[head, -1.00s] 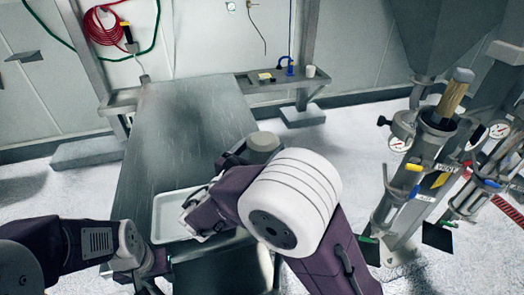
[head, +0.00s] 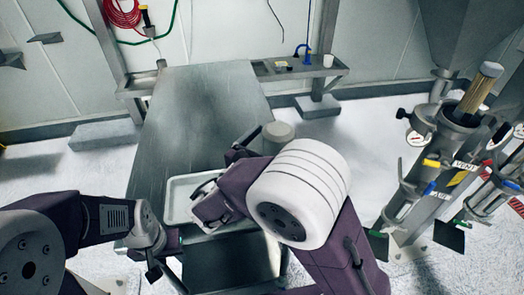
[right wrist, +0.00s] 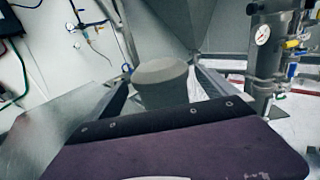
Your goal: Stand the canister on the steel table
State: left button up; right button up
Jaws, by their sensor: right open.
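The canister (head: 279,137), a grey cylinder with a round, flat top, is at the right edge of the steel table (head: 195,120) in the head view. My right arm hides its lower part, so I cannot tell what it rests on. In the right wrist view the canister (right wrist: 162,82) appears upright between the two dark fingers of my right gripper (right wrist: 165,88), which is open around it. My left gripper (head: 154,268) is low at the left, near the table's front end, away from the canister. Its fingers are too unclear to read.
A white tray (head: 176,205) lies on the near part of the table, partly behind my right arm. The table's far surface is clear. A shelf (head: 285,68) with small items is on the back wall. Pipework with gauges and valves (head: 445,150) stands at the right.

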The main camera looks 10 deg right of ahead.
jog(key=v, duration=1)
jog(key=shift+s+a, duration=0.15)
jog(key=shift+s, duration=0.05)
